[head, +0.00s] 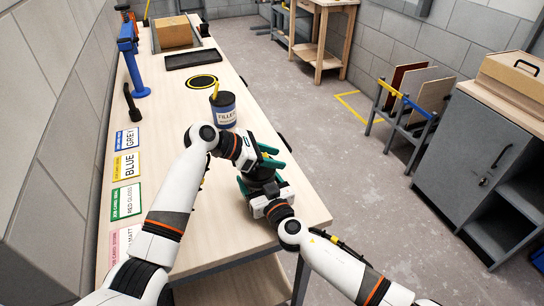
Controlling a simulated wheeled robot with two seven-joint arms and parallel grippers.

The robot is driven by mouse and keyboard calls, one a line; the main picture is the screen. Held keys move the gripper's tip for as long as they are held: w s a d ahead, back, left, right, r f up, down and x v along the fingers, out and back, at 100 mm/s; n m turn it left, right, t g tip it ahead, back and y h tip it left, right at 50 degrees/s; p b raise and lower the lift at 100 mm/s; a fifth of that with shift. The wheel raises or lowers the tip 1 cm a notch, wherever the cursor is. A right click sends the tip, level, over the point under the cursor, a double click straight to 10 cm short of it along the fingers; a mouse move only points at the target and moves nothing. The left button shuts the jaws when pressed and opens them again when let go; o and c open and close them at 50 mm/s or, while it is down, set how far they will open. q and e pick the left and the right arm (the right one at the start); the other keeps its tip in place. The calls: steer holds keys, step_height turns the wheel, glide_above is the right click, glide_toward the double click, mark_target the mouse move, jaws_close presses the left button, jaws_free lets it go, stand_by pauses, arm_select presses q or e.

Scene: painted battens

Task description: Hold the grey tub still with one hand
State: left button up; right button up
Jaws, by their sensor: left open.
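The grey tub (224,113), dark with a pale label reading FILLER, stands upright on the bench. A yellow stick (216,90) shows at its top. My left gripper (270,157), with green fingers, is open, to the right of and nearer than the tub. My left arm passes just in front of the tub's base; whether it touches cannot be told. My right gripper (262,186) is close by, over the near part of the bench. The two grippers overlap in the picture, so the right one's opening is unclear. Neither gripper is around the tub.
The wooden bench (165,110) holds colour cards (127,165) along its left side. Beyond the tub lie a black disc with a yellow ring (202,82), a black tray (193,59) and a brown block (174,33). A blue tool (131,60) stands at the left edge.

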arm_select(q)
steer(key=v, duration=1.2)
